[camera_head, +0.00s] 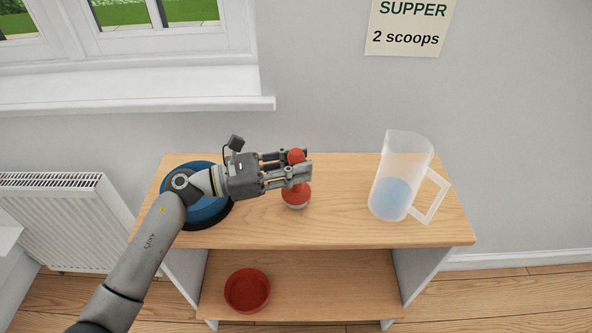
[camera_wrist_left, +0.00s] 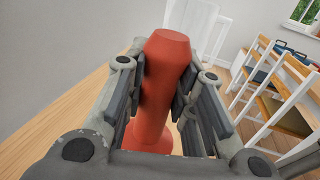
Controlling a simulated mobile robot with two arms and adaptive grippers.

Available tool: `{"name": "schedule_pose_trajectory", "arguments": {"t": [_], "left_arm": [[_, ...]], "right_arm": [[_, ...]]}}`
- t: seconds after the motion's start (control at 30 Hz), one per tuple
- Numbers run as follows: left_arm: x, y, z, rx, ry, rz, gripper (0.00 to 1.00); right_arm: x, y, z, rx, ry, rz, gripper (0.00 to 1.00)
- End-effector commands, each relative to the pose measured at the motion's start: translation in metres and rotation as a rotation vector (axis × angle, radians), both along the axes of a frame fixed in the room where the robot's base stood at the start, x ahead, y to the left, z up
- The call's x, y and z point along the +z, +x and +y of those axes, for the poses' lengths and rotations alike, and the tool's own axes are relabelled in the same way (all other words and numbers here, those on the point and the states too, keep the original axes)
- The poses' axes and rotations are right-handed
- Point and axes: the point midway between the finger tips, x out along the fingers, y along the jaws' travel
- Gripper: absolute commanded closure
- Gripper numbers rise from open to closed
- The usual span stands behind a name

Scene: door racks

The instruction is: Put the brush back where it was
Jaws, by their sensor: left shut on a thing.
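The brush (camera_head: 296,193) has a red handle with a round knob, a wide red base and a pale underside. It is upright over the middle of the wooden top shelf; I cannot tell whether it touches the wood. My left gripper (camera_head: 297,169) comes from the left and is shut on the red handle, just below the knob. In the left wrist view the red handle (camera_wrist_left: 168,80) stands between the two fingers, and its wider base is partly hidden below. My right gripper is not in view.
A clear jug (camera_head: 408,150) with blue contents stands on the right of the top shelf (camera_head: 340,226). A round blue thing (camera_head: 207,212) sits at left, partly hidden by my arm. A red bowl (camera_head: 247,290) is on the lower shelf. Wood between brush and jug is clear.

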Motion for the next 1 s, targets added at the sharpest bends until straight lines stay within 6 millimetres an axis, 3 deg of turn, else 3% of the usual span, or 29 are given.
{"name": "schedule_pose_trajectory", "arguments": {"t": [0.13,0.57,0.6,0.73,1.0], "left_arm": [[-0.016,0.0,0.0,0.002,-0.002,0.003,0.99],[-0.024,0.0,0.001,0.001,0.0,0.0,0.99],[-0.022,0.0,0.001,0.001,0.001,0.001,0.71],[-0.022,-0.001,0.0,0.001,0.001,0.001,0.54],[-0.022,-0.001,0.0,0.001,0.001,0.001,0.54]], "right_arm": [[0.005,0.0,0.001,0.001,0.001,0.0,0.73],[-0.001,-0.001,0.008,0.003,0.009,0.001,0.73],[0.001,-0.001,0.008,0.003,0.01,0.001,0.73],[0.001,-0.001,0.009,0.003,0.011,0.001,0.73],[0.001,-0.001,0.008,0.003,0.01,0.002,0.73]]}}
